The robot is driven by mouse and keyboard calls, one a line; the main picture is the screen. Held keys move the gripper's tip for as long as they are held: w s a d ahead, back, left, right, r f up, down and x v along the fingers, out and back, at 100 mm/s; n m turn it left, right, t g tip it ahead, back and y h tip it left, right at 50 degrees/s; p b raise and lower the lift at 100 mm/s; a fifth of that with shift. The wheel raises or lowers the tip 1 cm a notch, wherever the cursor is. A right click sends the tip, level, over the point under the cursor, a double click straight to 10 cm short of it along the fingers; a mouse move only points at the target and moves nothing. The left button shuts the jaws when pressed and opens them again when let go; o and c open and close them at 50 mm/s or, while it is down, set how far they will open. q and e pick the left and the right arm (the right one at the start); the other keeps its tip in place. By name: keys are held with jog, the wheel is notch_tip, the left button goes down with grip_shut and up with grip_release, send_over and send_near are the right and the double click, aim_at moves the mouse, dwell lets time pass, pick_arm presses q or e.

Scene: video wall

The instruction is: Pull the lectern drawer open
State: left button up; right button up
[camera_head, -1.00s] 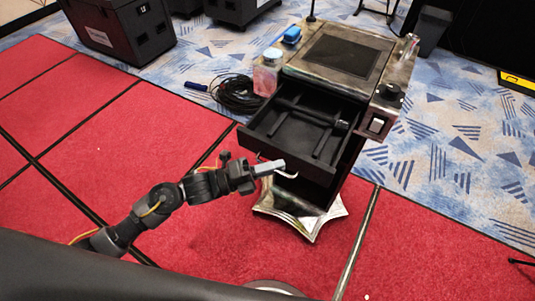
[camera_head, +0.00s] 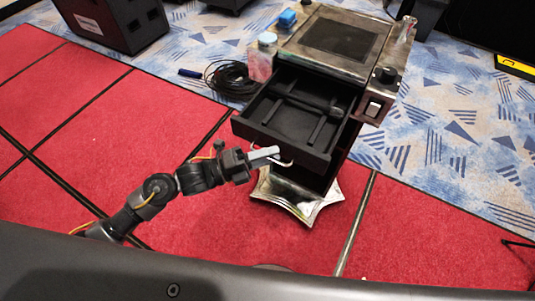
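The lectern (camera_head: 342,38) stands right of centre on a flared metal foot (camera_head: 297,198). Its black drawer (camera_head: 290,140) is pulled well out toward me and shows its inside, with a dark cylindrical object (camera_head: 312,103) lying in it. A pale curved handle (camera_head: 284,163) is on the drawer front. My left gripper (camera_head: 270,154) is at the left part of this handle, its fingers close together. Whether the fingers clasp the handle is too small to tell. My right gripper is not in view.
A bottle with a pinkish body (camera_head: 261,60) and a blue object (camera_head: 287,18) are at the lectern's left edge. A black cable coil (camera_head: 230,78) lies on the patterned carpet. A black case (camera_head: 110,20) stands at the back left. Red flooring in front is clear.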

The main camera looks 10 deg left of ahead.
pick_arm(q)
jog(key=b+v, duration=0.3)
jog(key=v, duration=0.8)
jog(key=shift+b, duration=0.3)
jog(key=shift+d, duration=0.1)
